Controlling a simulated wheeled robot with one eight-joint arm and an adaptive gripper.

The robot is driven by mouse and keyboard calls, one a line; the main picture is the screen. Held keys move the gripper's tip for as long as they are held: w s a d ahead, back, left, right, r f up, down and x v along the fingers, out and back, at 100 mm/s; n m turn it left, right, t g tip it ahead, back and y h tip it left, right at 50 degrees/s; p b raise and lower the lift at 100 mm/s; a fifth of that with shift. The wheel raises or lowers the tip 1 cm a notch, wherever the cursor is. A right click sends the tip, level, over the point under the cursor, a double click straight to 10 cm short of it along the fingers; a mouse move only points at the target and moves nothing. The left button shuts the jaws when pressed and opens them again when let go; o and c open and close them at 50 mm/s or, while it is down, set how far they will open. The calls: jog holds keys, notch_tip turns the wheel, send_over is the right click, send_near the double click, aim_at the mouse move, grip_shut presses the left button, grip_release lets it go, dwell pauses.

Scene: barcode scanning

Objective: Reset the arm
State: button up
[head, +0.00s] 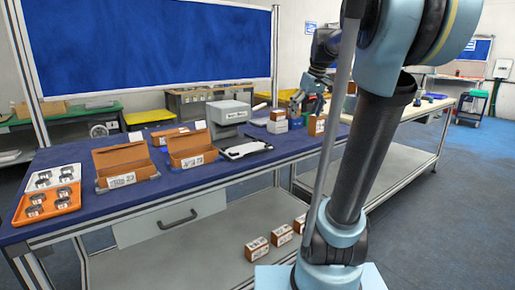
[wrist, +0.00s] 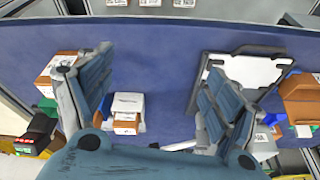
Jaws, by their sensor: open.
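My gripper (wrist: 158,75) is open and empty in the wrist view, its two fingers spread wide above the blue tabletop. In the head view my gripper (head: 301,97) hangs above the far part of the blue-topped table (head: 85,155), near a small stack of white-topped boxes (head: 277,122). In the wrist view the stack (wrist: 127,108) shows between the fingers, nearer the left one. A grey machine (head: 229,115) with a white plate (head: 245,149) stands left of the gripper. The plate (wrist: 250,72) lies beyond the right finger in the wrist view.
Brown open bins (head: 125,162) and (head: 190,150) stand on the table, with an orange tray (head: 48,203) of round parts at its left end. Several small boxes (head: 257,248) lie on the lower shelf. Another brown box (head: 316,124) stands near the gripper.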

jog(key=s+f+m+h, duration=0.1)
jog(key=s+f+m, duration=0.3)
jog(key=s+f, duration=2.2)
jog(key=shift+d+f+m+g+h, duration=0.3)
jog(key=shift+f+g+h, duration=0.1)
jog(key=shift+f, duration=0.2)
jog(key=shift+w+f, duration=0.2)
jog(key=shift+w, duration=0.2)
